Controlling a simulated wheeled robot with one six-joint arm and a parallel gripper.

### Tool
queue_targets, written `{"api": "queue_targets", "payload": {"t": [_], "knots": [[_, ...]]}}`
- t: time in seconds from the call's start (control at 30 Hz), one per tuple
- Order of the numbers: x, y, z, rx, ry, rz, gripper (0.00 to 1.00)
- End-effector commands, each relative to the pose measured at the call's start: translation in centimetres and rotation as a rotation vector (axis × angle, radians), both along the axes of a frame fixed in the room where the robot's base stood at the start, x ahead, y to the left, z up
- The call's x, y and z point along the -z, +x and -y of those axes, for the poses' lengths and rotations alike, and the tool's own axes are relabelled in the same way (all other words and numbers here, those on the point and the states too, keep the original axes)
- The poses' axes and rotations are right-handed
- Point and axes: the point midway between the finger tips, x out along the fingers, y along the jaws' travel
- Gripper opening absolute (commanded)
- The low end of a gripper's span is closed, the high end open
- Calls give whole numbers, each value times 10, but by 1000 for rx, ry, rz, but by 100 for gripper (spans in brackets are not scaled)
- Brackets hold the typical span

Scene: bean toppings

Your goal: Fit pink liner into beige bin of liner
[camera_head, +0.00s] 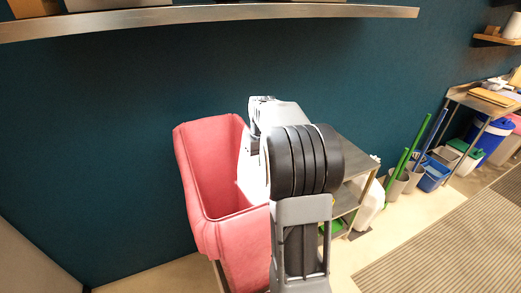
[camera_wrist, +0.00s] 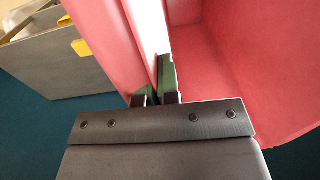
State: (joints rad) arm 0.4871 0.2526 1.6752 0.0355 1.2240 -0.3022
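The pink liner (camera_head: 214,174) forms a tall, open-topped, box-shaped lining left of centre in the head view. It fills the wrist view (camera_wrist: 262,75) too, with its outer side at left and its inside at right. It hides nearly all of the bin; only a thin brownish strip (camera_head: 218,275) shows below its lower left edge. My gripper (camera_wrist: 157,96) is at the liner's rim, its two dark-green fingertips close together, one either side of a narrow edge. I cannot tell whether they pinch it. In the head view my arm hides the gripper.
A steel table (camera_head: 348,158) with a lower shelf stands just right of the liner. A steel wall shelf (camera_head: 210,14) runs above. Small bins and tall green and blue rolls or handles stand further right. A striped mat (camera_head: 440,245) lies on the floor at right.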

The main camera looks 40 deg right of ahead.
Motion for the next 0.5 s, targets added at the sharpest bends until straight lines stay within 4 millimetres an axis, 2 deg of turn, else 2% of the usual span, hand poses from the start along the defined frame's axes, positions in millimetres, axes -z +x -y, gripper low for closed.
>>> {"api": "queue_targets", "payload": {"t": [0.5], "knots": [[77,-1,1,2,1,-1,0]]}}
